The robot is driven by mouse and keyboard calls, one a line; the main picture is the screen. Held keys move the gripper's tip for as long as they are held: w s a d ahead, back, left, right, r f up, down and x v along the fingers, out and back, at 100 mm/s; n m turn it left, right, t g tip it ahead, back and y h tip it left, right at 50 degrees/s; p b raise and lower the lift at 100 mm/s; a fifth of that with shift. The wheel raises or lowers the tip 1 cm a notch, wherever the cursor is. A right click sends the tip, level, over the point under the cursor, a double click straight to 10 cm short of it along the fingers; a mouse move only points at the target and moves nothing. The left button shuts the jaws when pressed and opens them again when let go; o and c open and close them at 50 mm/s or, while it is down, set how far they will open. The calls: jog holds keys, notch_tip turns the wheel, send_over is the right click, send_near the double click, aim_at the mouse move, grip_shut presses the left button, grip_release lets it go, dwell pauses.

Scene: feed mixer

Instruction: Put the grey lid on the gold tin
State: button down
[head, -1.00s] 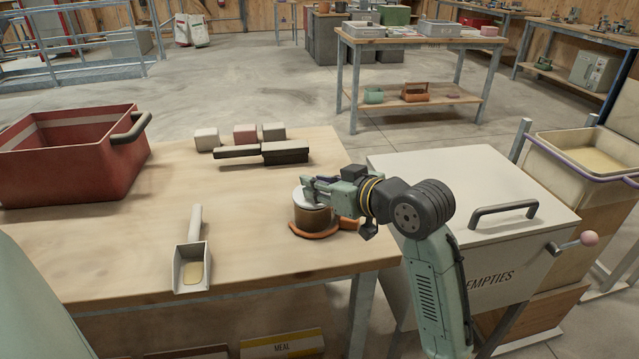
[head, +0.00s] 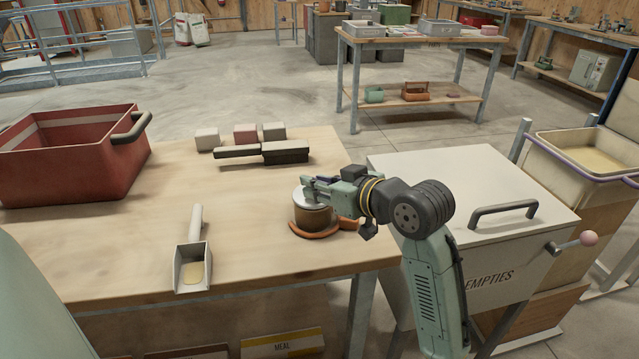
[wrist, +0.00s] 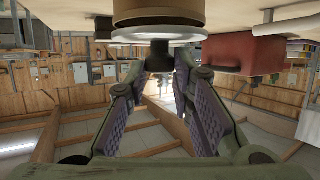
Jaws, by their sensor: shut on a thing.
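The gold tin (head: 314,219) stands upright near the front right of the wooden table, on an orange-brown round base (head: 303,231). The pale grey lid (head: 304,201) lies level at the tin's top, and the two look in contact. I cannot tell whether it is fully seated. My gripper (head: 311,187) reaches in from the right, over the lid, and is shut on its dark knob. In the wrist view the lid (wrist: 125,36) shows as a pale disc against the tin (wrist: 150,14), with the knob (wrist: 160,56) between my fingertips (wrist: 160,66).
A white scoop (head: 192,265) holding meal lies left of the tin. A dark-handled tool (head: 285,152) and several small blocks (head: 245,134) lie behind. A red crate (head: 60,165) stands at left. A white "EMPTIES" bin (head: 450,200) stands right of the table.

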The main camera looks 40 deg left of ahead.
jog(key=c, duration=1.3)
grip_release()
jog(key=shift+o, duration=0.3)
jog(key=o, duration=0.3)
jog(key=shift+r, duration=0.15)
notch_tip(320, 180, up, 9)
jog(key=p, duration=0.7)
jog(key=shift+p, duration=0.3)
